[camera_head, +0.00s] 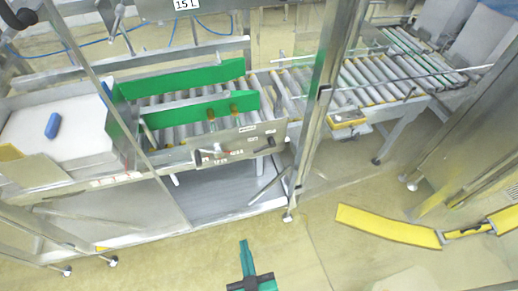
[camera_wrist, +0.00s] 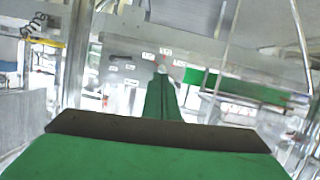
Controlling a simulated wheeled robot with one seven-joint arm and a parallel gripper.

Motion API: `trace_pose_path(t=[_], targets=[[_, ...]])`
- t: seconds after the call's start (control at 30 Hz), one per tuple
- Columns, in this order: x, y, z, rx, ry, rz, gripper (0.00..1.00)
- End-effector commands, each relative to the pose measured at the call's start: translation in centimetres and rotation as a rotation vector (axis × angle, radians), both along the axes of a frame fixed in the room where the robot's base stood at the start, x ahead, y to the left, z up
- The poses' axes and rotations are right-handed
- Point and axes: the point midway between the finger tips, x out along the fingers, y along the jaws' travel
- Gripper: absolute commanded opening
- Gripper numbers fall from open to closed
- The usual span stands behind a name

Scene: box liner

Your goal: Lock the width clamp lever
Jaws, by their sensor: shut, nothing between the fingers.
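The front panel (camera_head: 245,143) of the roller conveyor carries several small labels and small fittings. A small light lever-like part with a reddish spot (camera_head: 219,149) sits on it, beside a dark knob (camera_head: 197,158). I cannot tell for sure which fitting is the width clamp lever, or whether it is locked. My gripper (camera_head: 244,243) is shut and empty, over the floor in front of the conveyor and apart from the panel. In the wrist view its green fingers (camera_wrist: 161,76) are together and point at the labelled panel (camera_wrist: 130,50), hiding part of it.
Two green guide rails (camera_head: 185,109) stand over the rollers. A white surface (camera_head: 55,130) with a blue object (camera_head: 53,125) lies to the left. A metal frame post (camera_head: 312,130) stands right of the panel. A yellow bar (camera_head: 388,226) extends at the right. The floor before the panel is clear.

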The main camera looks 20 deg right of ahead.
Motion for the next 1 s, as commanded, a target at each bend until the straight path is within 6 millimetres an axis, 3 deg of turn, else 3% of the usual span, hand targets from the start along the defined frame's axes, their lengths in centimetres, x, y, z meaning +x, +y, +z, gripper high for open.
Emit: trace_pose_path(t=[0.03,0.47,0.77,1.0], targets=[[1.4,-0.5,-0.1,-0.005,0.0,-0.007,0.0],[11.0,-4.8,-0.5,-0.041,0.054,-0.034,0.0],[17.5,-8.3,1.4,-0.062,0.088,-0.035,0.0],[22.2,-11.2,4.0,-0.079,0.112,-0.026,0.0]])
